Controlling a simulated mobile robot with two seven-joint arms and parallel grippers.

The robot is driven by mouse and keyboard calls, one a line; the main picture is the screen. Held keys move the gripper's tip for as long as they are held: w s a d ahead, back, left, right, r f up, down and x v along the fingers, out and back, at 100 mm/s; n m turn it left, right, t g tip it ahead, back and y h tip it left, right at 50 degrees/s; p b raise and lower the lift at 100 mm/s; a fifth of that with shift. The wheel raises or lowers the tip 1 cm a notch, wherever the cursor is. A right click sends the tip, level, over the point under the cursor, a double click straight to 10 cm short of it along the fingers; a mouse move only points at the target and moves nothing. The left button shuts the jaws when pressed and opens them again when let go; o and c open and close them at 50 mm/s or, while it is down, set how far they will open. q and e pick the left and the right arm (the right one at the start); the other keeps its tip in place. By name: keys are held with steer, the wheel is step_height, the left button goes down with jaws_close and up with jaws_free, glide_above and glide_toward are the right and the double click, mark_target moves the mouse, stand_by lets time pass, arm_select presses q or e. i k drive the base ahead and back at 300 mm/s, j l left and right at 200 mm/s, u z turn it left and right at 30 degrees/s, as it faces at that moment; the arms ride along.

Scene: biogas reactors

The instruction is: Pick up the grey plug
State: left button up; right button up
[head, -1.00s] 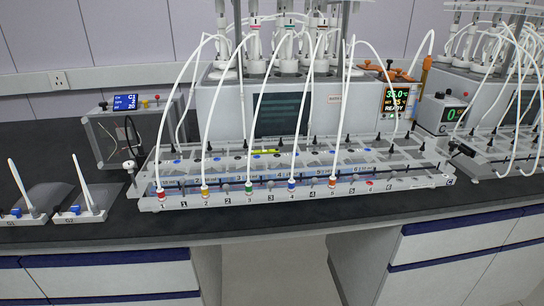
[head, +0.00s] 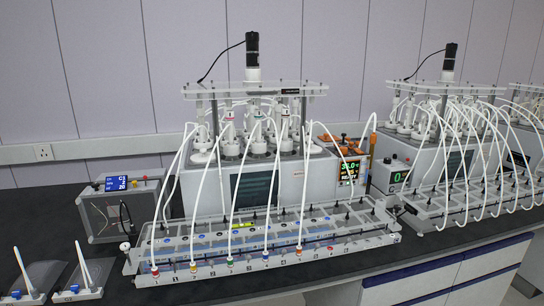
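Small grey knobs stand along the front rail (head: 215,269) of the long clear rack in front of the near reactor, too small to tell apart. Neither of my grippers shows in the head view.
The near reactor bath (head: 253,186) stands behind the rack, with a display box (head: 122,203) at its left. Two small holders with white sticks sit at the lower left, one being the right holder (head: 78,293). A second reactor set (head: 448,165) stands at right.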

mark_target(93, 286)
steer(key=i+j+u, duration=0.1)
steer(key=j+u, duration=0.2)
steer(key=i+j+u, duration=0.15)
steer(key=j+u, duration=0.2)
steer(key=i+j+u, duration=0.3)
steer(key=k+l, duration=0.05)
steer(key=k, duration=0.05)
